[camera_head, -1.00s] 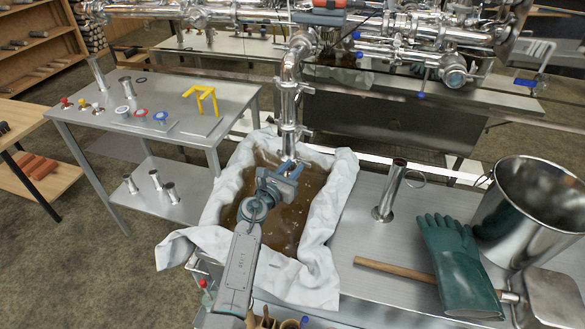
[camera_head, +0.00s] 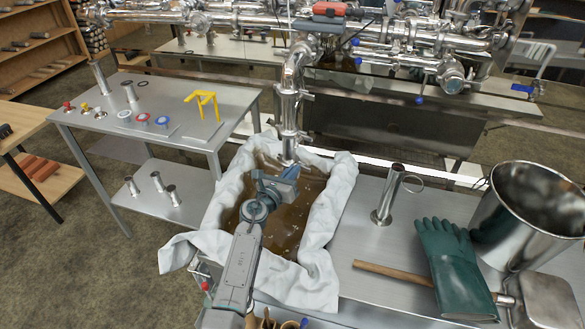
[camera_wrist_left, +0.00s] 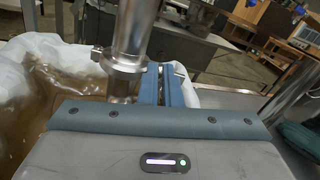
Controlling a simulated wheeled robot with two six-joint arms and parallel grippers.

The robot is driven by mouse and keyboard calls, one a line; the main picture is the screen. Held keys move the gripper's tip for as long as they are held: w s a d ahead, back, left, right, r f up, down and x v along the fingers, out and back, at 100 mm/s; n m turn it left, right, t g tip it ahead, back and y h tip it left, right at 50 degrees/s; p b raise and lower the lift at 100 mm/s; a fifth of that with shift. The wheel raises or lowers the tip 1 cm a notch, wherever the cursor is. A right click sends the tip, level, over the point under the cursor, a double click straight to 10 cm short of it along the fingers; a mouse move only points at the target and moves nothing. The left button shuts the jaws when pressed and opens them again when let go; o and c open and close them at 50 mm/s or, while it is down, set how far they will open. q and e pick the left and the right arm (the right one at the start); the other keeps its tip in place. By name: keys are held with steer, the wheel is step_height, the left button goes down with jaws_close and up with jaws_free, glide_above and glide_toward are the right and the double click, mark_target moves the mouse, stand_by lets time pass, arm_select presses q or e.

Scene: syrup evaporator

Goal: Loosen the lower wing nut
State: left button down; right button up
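A vertical steel pipe (camera_head: 291,112) comes down over the cloth-lined tub, with a clamp at its upper part and a lower clamp (camera_head: 289,134) beneath. The lower wing nut is too small to make out in the head view. My left gripper (camera_head: 289,172) is at the pipe's bottom end, above the brown liquid. In the left wrist view, a clamp (camera_wrist_left: 118,62) sits around the pipe, and my two blue fingers (camera_wrist_left: 162,86) stand just right of it, close together with a narrow gap. I cannot tell whether anything is between them. My right gripper is out of view.
The tub with white cloth (camera_head: 326,262) surrounds the space under the pipe. To the right are a short steel tube (camera_head: 388,195), green gloves (camera_head: 456,268), a wooden handle (camera_head: 390,271) and a large pot (camera_head: 525,215). A steel side table (camera_head: 180,105) is at left.

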arm_select(q)
steer(key=c, duration=1.7)
jaws_free()
steer(key=shift+o, duration=0.4)
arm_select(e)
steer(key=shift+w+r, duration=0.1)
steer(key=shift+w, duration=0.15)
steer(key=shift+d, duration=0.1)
